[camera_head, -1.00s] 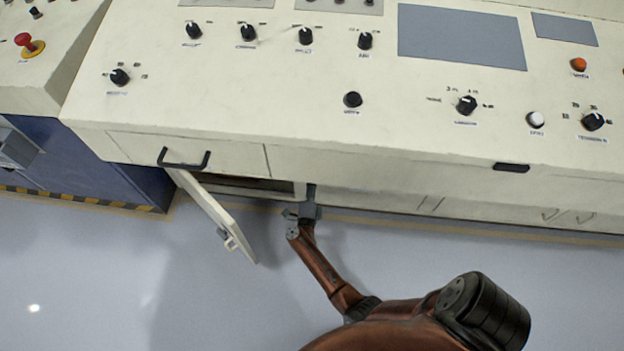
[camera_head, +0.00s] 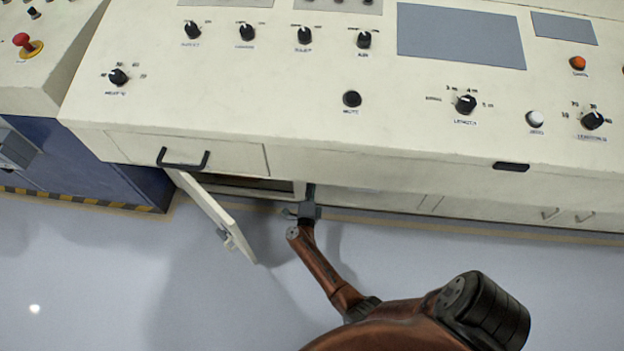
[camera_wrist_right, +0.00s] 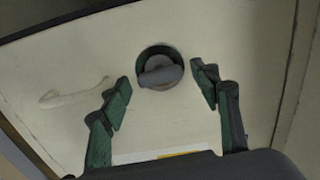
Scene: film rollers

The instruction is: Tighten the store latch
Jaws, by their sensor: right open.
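In the right wrist view a grey turn latch (camera_wrist_right: 158,72) sits in a round dark recess on a cream panel (camera_wrist_right: 215,45). My right gripper (camera_wrist_right: 165,86) is open, with its green-padded fingertips on either side of the latch and nothing held between them. Whether they touch the panel cannot be told. In the head view the right arm reaches under the console front, where the right gripper (camera_head: 308,193) is mostly hidden by the overhang, and the latch is hidden there. My left gripper is not in view.
A cabinet door (camera_head: 215,212) with a grey fitting (camera_head: 229,239) stands open left of the right gripper. Above it is a drawer with a black handle (camera_head: 183,160). The console top (camera_head: 270,105) carries knobs and buttons. A pale handle (camera_wrist_right: 75,94) lies left of the latch.

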